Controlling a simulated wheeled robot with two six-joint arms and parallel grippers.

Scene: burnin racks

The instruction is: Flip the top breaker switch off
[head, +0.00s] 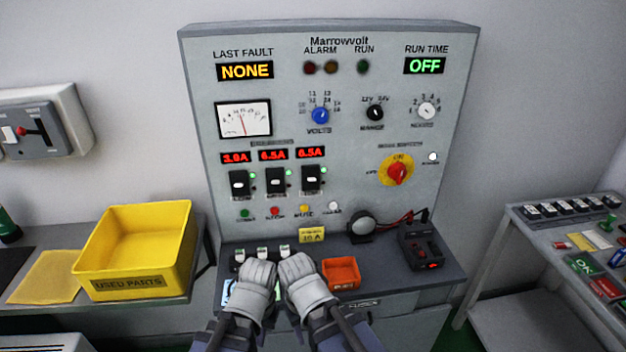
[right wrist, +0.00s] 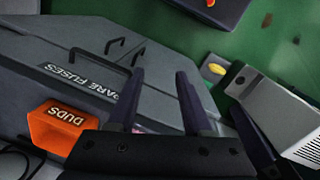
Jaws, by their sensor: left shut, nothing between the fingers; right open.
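Three black rocker switches stand side by side on the grey panel: a left one (head: 239,183), a middle one (head: 275,179) and a right one (head: 311,178). Each has a red display above and a green light beside it. No stacked row of breakers shows, so I cannot tell which is the top one. A grey wall box (head: 60,140) at far left carries a red and black lever. My left gripper (head: 250,288) is low over the desk front, shut and empty, its fingertips unclear. My right gripper's dark fingers (right wrist: 158,75) are apart and empty. Both are below the switches.
The desk (head: 445,277) below the panel holds an orange bin (head: 340,272) and a black device (head: 420,247). A yellow used-parts bin (head: 130,284) stands on the left bench. A side table (head: 535,222) stands at right. Space before the upper panel is clear.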

